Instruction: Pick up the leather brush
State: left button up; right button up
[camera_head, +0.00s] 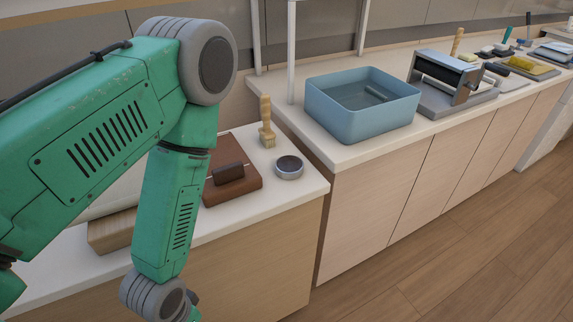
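A wooden-handled brush (267,122) with pale bristles stands upright near the back of the near counter, left of the blue basin. It appears to be the leather brush, though a small dark brown block (228,172) lying on a brown leather-like slab (240,186) could also be a brush; I cannot tell. My green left arm crosses the left of the view in front of the counter and hides part of it. Its wrist end reaches the bottom edge, and the gripper fingers are not visible. My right gripper is not in view.
A round tin (289,167) sits right of the slab. A wooden block (110,232) lies at the left, partly behind my arm. The blue basin (330,122) and a roller machine (446,76) stand on the farther counter. Wooden floor (465,255) is clear at the right.

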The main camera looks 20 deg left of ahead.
aim_at(267, 137)
jog(key=u, duration=0.4)
jog(key=i+l+u, duration=0.15)
jog(key=l+u, duration=0.2)
jog(key=i+l+u, duration=0.15)
jog(key=l+u, duration=0.2)
jog(key=i+l+u, duration=0.1)
jog(key=l+u, duration=0.25)
